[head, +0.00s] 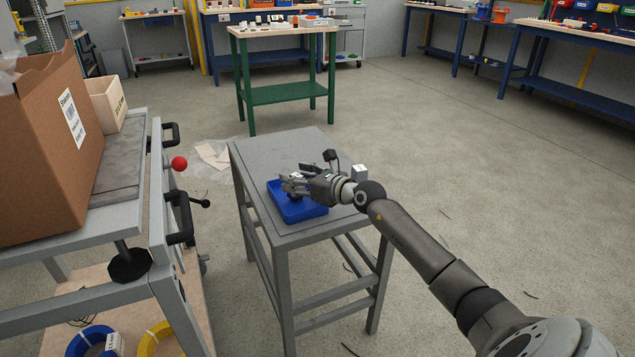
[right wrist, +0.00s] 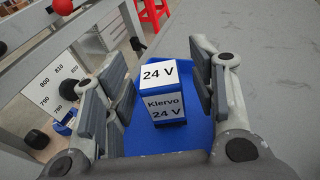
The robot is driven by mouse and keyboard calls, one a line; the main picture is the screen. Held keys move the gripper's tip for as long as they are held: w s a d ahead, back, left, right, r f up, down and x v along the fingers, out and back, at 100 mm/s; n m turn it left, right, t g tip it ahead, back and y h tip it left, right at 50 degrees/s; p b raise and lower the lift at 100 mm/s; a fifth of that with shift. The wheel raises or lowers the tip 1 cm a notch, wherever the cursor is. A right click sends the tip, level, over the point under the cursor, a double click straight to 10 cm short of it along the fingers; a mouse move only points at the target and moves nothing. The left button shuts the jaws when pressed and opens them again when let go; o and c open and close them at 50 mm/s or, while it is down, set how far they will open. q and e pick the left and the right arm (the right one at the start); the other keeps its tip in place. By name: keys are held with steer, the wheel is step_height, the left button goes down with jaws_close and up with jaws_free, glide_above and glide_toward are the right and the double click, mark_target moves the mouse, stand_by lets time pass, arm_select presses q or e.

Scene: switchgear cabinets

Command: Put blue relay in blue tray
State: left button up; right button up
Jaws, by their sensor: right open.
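The blue tray (head: 300,211) lies on a small grey table, and it also fills the middle of the right wrist view (right wrist: 184,147). The blue relay (right wrist: 166,108) stands upright in the tray, with white "24 V" labels on its top and side. In the head view, its white top (head: 297,175) shows only as a small patch, mostly hidden by my fingers. My right gripper (head: 286,184) is over the tray. In the right wrist view its open fingers (right wrist: 164,95) are on either side of the relay, with gaps between. My left gripper is not in view.
The grey table (head: 298,148) is clear behind the tray. At left stands a cart (head: 133,192) with a cardboard box (head: 40,150), black handles and a red knob (head: 179,163). A green bench (head: 285,95) stands behind. Floor at right is mostly free.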

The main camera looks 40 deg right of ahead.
steer(key=v, duration=0.2)
steer(key=shift+s+r+p, duration=0.1)
steer(key=shift+s+p, duration=0.2)
steer(key=shift+s, duration=0.05)
steer(key=s+a+r+m+t+h+p, duration=0.1)
steer(key=s+a+r+m+t+h, duration=0.15)
steer(key=s+m, duration=0.55)
steer(key=s+a+r+m+t+h, duration=0.1)
steer(key=s+a+m+t+h, duration=0.15)
steer(key=s+m, duration=0.55)
steer(key=s+f+m+g+h, duration=0.5)
steer(key=f+m+g, duration=0.2)
steer(key=f+m, duration=0.55)
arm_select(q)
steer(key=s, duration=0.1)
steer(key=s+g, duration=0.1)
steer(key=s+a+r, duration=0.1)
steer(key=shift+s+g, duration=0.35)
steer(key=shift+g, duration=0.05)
arm_select(e)
steer(key=s+a+f+m+g+y, duration=0.3)
steer(key=s+a+f+g, duration=0.2)
steer(key=s+a, duration=0.4)
steer(key=s+a+f+m+g+y, duration=0.4)
steer(key=s+a+f, duration=0.1)
steer(key=s+a, duration=0.4)
steer(key=shift+s+g, duration=0.3)
steer(key=shift+g, duration=0.1)
steer(key=shift+m, duration=0.25)
